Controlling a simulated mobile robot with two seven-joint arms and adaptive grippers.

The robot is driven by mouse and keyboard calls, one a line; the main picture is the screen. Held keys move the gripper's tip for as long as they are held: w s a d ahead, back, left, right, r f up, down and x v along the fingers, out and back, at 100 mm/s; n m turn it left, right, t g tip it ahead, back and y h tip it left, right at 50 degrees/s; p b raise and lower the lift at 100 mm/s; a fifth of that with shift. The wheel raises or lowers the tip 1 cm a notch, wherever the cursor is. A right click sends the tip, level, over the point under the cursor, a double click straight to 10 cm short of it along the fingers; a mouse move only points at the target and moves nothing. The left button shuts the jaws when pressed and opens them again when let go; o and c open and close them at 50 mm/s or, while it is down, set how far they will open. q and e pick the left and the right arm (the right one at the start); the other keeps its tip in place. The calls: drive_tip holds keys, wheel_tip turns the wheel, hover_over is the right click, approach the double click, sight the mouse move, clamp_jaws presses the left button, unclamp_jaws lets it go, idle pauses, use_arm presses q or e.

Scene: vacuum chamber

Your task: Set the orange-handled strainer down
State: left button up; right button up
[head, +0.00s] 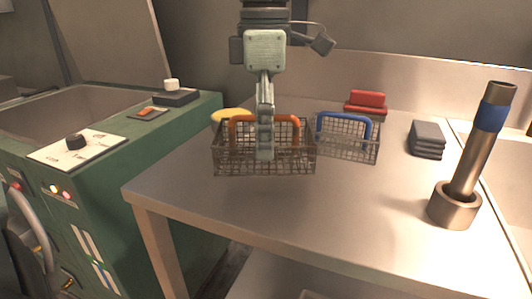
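The orange-handled strainer (228,160), a dark wire basket, is level over the left part of the steel table (345,205). I cannot tell whether its base touches the table or hangs just above it. Its orange handle (283,119) stands upright across the top. My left gripper (265,145) comes down from above at the middle of this handle, pointing straight down. Its fingers show edge-on and appear shut on the handle, with the near finger hiding part of the basket. My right gripper is not in view.
A blue-handled wire basket (365,143) stands close on the right. A yellow item (222,114) is partly hidden behind the strainer. Red blocks (367,104), a dark stack (427,139) and a metal tube in a holder (453,207) stand farther right. The table's front middle is clear.

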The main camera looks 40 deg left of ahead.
use_arm(q)
wheel_tip(320, 180, down, 4)
drive_tip(key=shift+r, duration=0.1)
drive_tip(key=shift+f, duration=0.2)
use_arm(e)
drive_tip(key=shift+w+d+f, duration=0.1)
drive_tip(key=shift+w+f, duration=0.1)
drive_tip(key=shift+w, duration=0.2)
use_arm(q)
drive_tip(key=o, duration=0.8)
drive_tip(key=shift+f, duration=0.1)
drive_tip(key=shift+o, duration=0.8)
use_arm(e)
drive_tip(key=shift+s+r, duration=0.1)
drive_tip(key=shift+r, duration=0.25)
